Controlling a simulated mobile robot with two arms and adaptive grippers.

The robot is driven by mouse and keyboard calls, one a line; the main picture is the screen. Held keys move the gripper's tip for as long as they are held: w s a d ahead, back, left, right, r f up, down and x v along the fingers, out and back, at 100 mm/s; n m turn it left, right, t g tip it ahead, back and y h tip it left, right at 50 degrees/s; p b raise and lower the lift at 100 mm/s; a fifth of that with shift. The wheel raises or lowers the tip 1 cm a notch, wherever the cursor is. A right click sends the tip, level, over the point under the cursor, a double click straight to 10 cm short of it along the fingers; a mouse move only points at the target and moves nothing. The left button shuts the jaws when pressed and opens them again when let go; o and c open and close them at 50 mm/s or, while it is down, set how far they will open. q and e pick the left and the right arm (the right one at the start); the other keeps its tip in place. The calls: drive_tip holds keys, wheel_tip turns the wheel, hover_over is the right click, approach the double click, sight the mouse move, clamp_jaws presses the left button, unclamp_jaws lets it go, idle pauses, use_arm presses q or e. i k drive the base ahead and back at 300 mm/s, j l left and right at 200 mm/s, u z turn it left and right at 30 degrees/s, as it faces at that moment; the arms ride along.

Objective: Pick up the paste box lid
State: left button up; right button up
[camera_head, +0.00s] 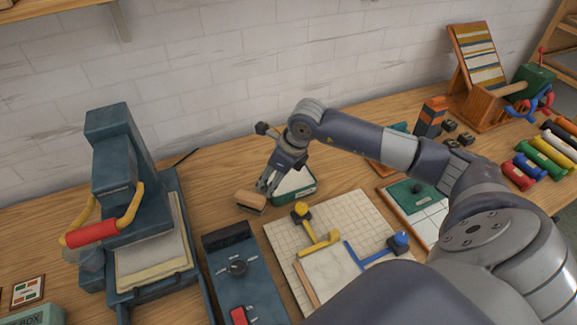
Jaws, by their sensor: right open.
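A teal box (40,315) with lettering ending in "BOX" is cut off at the lower left corner; I cannot tell whether it is the paste box or has a separate lid. A green box with a white top (297,183) stands on the table behind the cutting board; its label, if any, is not readable. My right gripper (267,187) is open, pointing down at the left edge of this green box and partly covering it. I cannot tell whether it touches. My left gripper is not in view.
A wooden block with a dark underside (250,200) lies just left of my right gripper. A gridded board (345,220) with yellow and blue clamps is in front. A dark blue press (125,170) stands at left. Colored rolls (545,155) lie at right.

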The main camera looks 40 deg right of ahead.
sight(413, 196)
drive_tip(key=z, duration=1.1)
